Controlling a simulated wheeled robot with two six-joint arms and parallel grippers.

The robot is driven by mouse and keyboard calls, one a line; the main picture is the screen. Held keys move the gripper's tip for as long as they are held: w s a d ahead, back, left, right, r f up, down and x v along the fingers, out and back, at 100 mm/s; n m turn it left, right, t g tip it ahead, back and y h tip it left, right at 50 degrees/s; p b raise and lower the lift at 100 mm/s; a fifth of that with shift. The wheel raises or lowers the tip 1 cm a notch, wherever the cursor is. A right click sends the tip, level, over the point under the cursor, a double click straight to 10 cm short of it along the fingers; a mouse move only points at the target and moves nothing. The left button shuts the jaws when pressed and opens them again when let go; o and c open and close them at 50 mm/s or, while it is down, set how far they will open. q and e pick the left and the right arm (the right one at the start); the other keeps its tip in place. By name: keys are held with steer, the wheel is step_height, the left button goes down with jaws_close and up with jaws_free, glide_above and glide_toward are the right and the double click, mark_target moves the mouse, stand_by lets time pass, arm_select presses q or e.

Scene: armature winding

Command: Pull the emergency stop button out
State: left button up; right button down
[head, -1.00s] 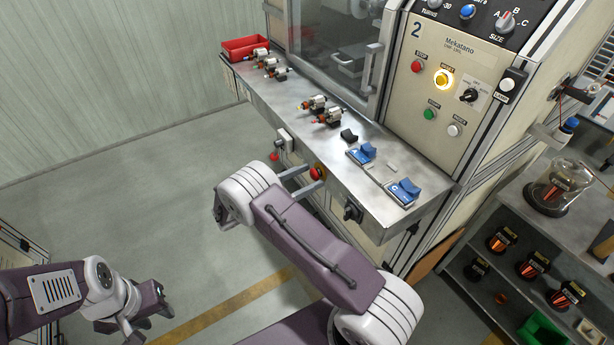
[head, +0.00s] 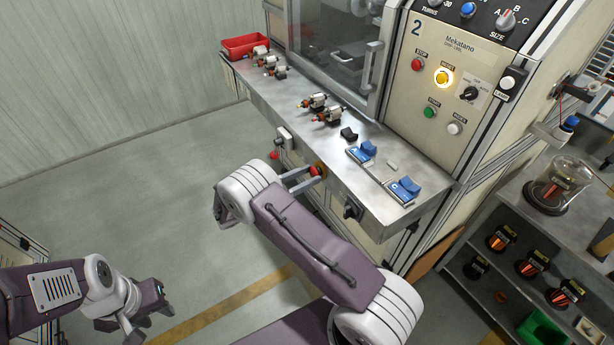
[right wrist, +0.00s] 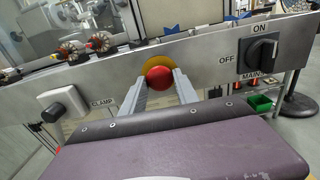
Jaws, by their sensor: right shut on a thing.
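The emergency stop button (head: 317,170) is a red knob with a yellow ring on the front face of the machine's steel table. In the right wrist view the red button (right wrist: 160,78) sits between the two grey fingers of my right gripper (right wrist: 160,86), the yellow ring (right wrist: 157,63) behind it. My right gripper (head: 308,176) is shut on the button, one finger on each side. My left gripper (head: 148,313) hangs over the floor at the lower left, far from the machine; its finger gap is unclear.
A main switch (right wrist: 262,52) is right of the button and a clamp switch (right wrist: 63,103) left of it. Several armatures, blue parts (head: 408,187) and a red bin (head: 246,46) are on the table (head: 290,97). A shelf (head: 455,250) stands right. Floor at left is clear.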

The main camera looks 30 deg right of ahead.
steer(key=shift+a, duration=0.1)
stand_by(0.7)
steer(key=shift+a, duration=0.45)
steer(key=c, duration=0.9)
jaws_free()
steer(key=shift+a, duration=0.15)
steer(key=a+b, duration=0.2)
steer(key=a, duration=0.7)
steer(key=shift+s, duration=0.4)
